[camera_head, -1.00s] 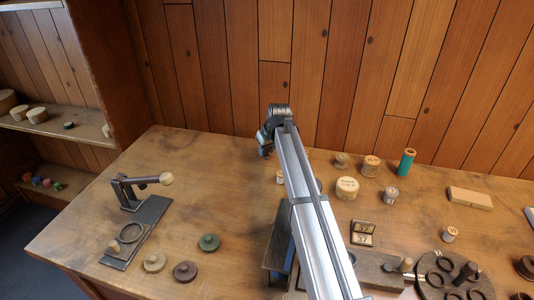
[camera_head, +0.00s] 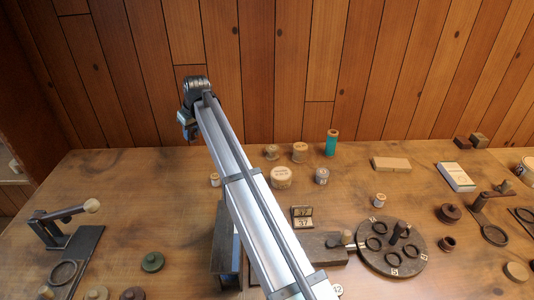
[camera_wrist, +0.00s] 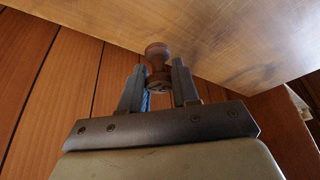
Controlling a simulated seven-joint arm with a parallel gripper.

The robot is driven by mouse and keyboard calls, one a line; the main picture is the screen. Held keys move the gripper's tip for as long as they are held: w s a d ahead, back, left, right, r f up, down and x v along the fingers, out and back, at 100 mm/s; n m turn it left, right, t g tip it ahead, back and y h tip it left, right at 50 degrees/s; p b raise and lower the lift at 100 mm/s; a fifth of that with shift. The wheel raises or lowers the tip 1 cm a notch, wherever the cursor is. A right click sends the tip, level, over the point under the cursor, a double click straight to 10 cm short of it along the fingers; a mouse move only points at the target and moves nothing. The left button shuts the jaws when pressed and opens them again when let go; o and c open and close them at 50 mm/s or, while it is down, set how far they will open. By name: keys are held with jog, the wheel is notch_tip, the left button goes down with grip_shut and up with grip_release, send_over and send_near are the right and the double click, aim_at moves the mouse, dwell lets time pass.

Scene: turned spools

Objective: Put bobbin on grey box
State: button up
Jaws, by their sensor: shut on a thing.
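In the wrist view my gripper (camera_wrist: 159,82) is shut on a small brown wooden bobbin (camera_wrist: 157,58), with a wide rounded upper end and a narrower waist. In the head view my gripper (camera_head: 187,124) is at the far end of my arm, raised in front of the plank wall, left of the spools. The bobbin cannot be made out there. No box is clearly grey; a pale, labelled box (camera_head: 455,177) lies at the right of the table. A dark bluish stand (camera_head: 223,245) is partly hidden behind my arm.
Several pale spools (camera_head: 281,177) and a teal cylinder (camera_head: 332,142) stand at the back middle. A tan block (camera_head: 390,163) lies right of them. A round dark tray (camera_head: 392,262) with rings is front right. A lever device (camera_head: 60,221) stands left. The table's back left is clear.

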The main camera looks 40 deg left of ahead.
jog(key=w+d+r+m+t, duration=0.1)
jog(key=w+d, duration=0.3)
jog(key=w, duration=0.4)
jog(key=w+d+r+m, duration=0.1)
jog(key=w+d, duration=0.4)
jog(key=w, duration=0.3)
jog(key=w+d+r+m+t, duration=0.1)
jog(key=w+d+r+m, duration=0.1)
jog(key=w+d, duration=0.65)
jog(key=w+d+r+m, duration=0.15)
jog(key=w+d, duration=0.35)
jog(key=d, duration=0.6)
jog(key=n+g, duration=0.2)
jog(key=n, duration=0.4)
send_over(318, 170)
jog(key=d, duration=0.2)
jog(key=shift+w+a+f, duration=0.1)
jog(key=shift+f, duration=2.6)
jog(key=shift+w+a+f, duration=0.1)
jog(key=shift+f, duration=2.55)
jog(key=shift+d+f, duration=0.1)
